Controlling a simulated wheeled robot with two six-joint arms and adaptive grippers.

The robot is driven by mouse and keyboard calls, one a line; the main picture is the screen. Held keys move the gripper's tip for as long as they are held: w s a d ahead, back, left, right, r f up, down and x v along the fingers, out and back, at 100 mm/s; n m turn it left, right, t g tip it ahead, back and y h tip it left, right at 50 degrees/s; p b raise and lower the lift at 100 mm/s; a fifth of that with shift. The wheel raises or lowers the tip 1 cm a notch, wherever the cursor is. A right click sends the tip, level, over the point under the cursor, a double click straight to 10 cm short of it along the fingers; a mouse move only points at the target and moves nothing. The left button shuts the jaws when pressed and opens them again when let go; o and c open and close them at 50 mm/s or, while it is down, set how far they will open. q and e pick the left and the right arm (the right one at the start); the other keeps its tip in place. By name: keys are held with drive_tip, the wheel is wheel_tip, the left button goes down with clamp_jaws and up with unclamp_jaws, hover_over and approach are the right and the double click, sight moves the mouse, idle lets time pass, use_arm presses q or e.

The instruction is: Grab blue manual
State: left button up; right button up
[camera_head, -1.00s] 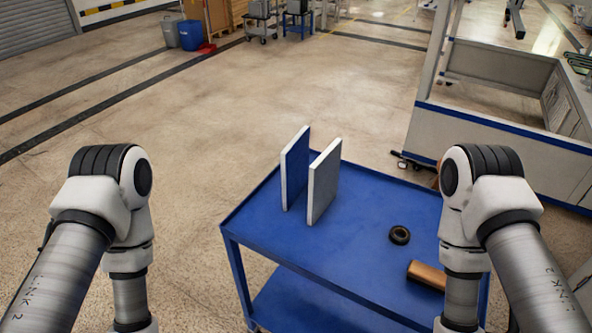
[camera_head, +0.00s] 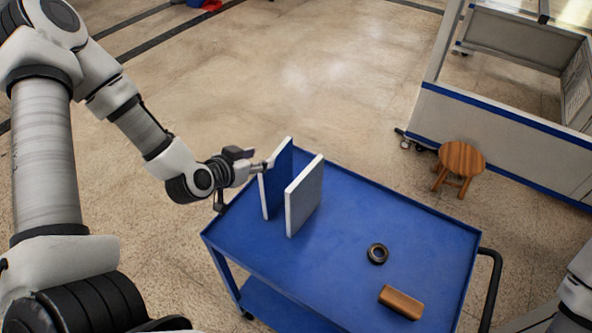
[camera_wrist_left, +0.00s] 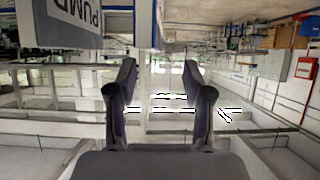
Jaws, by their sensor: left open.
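The blue manual (camera_head: 278,180) stands upright near the left end of the blue cart's top, with its blue cover showing and a pale edge. A grey-white manual (camera_head: 306,198) stands upright just to its right, with a gap between them. My left gripper (camera_head: 264,166) is open beside the upper left edge of the blue manual; I cannot tell whether it touches. In the left wrist view its two fingers (camera_wrist_left: 162,92) are apart with nothing seen between them. A grey panel lettered "PUMP" (camera_wrist_left: 70,20) shows at that view's upper left. My right gripper is out of view.
The cart (camera_head: 335,250) also holds a dark ring (camera_head: 377,253) and a copper-brown block (camera_head: 401,302) at the right. A wooden stool (camera_head: 462,158) and a white-and-blue structure (camera_head: 500,130) stand beyond. The cart top's middle is clear.

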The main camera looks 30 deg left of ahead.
sight(276, 153)
use_arm(q)
drive_tip(key=x, duration=0.5)
drive_tip(key=d+p+x, duration=0.1)
drive_tip(key=x, duration=0.1)
drive_tip(key=shift+f, duration=0.3)
clamp_jaws()
